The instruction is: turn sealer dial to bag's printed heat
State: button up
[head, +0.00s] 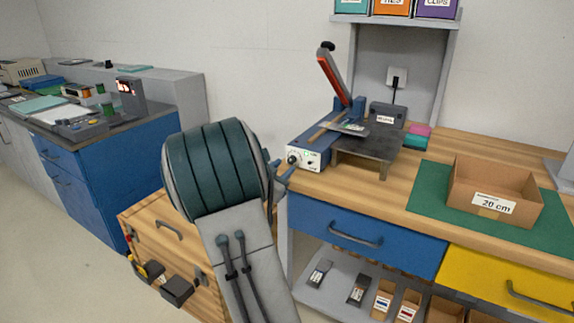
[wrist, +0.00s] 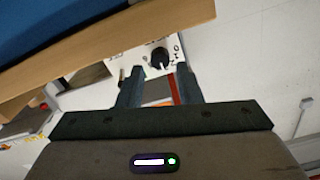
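The sealer (head: 310,155) is a white and blue box with a raised red-and-black lever arm, standing on the wooden bench. Its dial (head: 293,158) is a dark knob on the white front panel; it also shows in the wrist view as a black knob (wrist: 158,57) with a white pointer, and marks around it are too small to read. A flat silvery bag (head: 349,128) appears to lie at the sealer's jaw; its print is unreadable. My gripper (wrist: 160,74) is open and empty, its two fingers apart just short of the dial, which sits between them in the picture.
A dark metal stand (head: 368,146) is right of the sealer. A cardboard box (head: 492,205) marked 20 cm sits on a green mat (head: 430,190). A blue drawer (head: 365,235) is below the bench top, and a wooden chest (head: 155,228) stands left.

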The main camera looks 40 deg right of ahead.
jog(key=v, duration=1)
jog(key=shift+p, duration=0.3)
